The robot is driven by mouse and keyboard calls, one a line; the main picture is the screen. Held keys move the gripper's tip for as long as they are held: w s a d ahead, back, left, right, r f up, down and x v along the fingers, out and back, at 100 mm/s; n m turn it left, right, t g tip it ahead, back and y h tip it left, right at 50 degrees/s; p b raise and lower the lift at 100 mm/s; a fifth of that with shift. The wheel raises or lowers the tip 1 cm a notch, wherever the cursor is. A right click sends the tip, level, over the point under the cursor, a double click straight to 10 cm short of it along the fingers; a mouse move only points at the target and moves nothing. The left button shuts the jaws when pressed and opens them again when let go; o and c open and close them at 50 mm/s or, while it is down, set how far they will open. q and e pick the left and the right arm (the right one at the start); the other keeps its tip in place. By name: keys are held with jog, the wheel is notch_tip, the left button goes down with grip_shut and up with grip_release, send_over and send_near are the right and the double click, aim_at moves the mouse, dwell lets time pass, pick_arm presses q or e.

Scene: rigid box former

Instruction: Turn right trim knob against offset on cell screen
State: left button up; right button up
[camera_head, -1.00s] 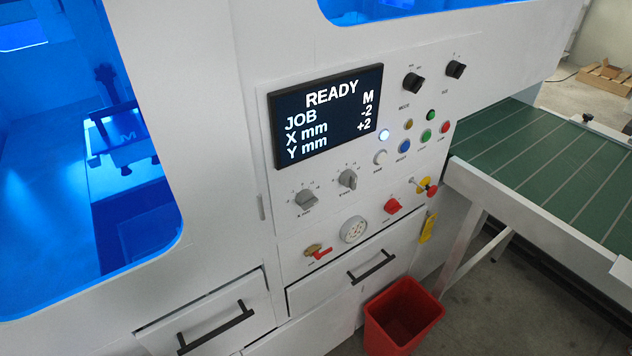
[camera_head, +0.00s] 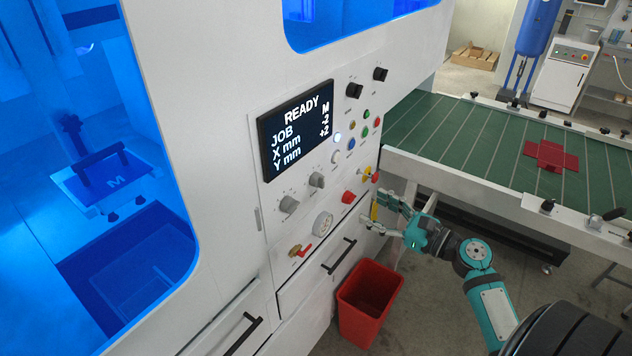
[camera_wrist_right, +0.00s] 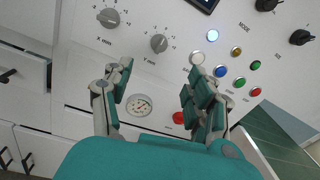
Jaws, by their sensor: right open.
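The cell screen (camera_head: 296,130) on the white panel reads READY, JOB M, X mm -2, Y mm +2. Below it are two grey trim knobs: the left one, X mm (camera_head: 289,204), and the right one, Y mm (camera_head: 317,180). In the right wrist view the X mm knob (camera_wrist_right: 109,17) and the Y mm knob (camera_wrist_right: 158,43) show above the fingers. My right gripper (camera_head: 382,213) is open and empty, to the right of the knobs and apart from them. In the right wrist view its fingers (camera_wrist_right: 155,88) stand apart, with the panel beyond. My left gripper is not in view.
A red knob (camera_head: 348,197), a round gauge (camera_head: 323,224) and a red-handled valve (camera_head: 299,250) sit below the trim knobs. Coloured buttons and two black selectors are to the right. A red bin (camera_head: 368,303) stands below. A green conveyor (camera_head: 459,137) lies to the right.

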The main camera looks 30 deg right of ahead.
aim_at(323, 183)
jog(key=p+x, duration=0.3)
jog(key=x, duration=1.2)
jog(key=shift+w+a+p, duration=0.1)
jog(key=shift+w+p, duration=0.15)
jog(key=shift+p, duration=0.05)
jog(key=c, duration=1.1)
jog(key=shift+c, duration=0.2)
